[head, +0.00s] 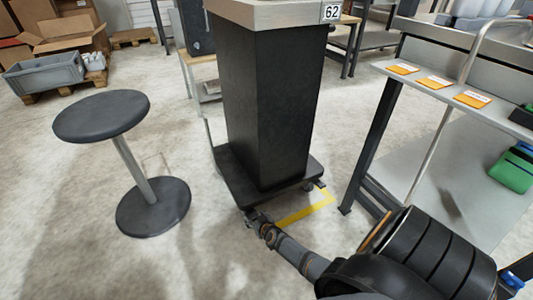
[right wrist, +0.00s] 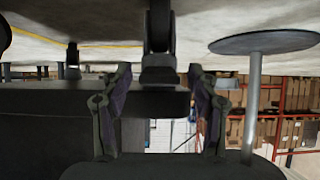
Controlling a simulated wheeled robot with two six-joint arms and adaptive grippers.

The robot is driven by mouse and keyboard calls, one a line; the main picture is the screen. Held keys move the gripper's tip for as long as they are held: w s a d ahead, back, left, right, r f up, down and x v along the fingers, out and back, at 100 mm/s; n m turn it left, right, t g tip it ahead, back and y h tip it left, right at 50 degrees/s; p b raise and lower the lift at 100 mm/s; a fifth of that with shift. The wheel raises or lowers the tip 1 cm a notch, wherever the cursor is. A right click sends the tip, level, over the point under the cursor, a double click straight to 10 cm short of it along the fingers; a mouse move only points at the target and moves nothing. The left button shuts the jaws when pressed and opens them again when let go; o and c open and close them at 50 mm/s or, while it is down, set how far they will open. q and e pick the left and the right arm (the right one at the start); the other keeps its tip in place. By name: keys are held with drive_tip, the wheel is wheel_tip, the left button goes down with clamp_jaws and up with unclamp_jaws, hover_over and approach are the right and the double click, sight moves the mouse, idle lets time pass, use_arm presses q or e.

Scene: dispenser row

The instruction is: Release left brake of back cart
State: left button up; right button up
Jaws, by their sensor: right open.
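The cart (head: 265,105) has a black column on a dark base plate (head: 232,178) with casters and a "62" label at its top. A small dark pedal (head: 318,184) sticks out at the base's right front corner. My right gripper (head: 254,221) is low at the base's left front corner and partly covers the caster there. In the right wrist view, which looks upside down, the gripper (right wrist: 160,78) is open. A dark caster (right wrist: 158,28) with a pedal-like part (right wrist: 158,70) lies between its fingers. I cannot tell whether they touch. My left gripper is out of view.
A round black stool (head: 103,116) stands left of the cart. A shelf rack (head: 440,88) with orange cards stands at the right. Yellow floor tape (head: 306,211) runs by the cart's base. Floor between stool and cart is clear. A grey crate (head: 43,73) sits at the back left.

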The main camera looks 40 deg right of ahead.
drive_tip(key=s+a, duration=0.2)
drive_tip(key=s, duration=0.9)
drive_tip(key=shift+s+a, duration=0.15)
drive_tip(key=shift+a, duration=0.2)
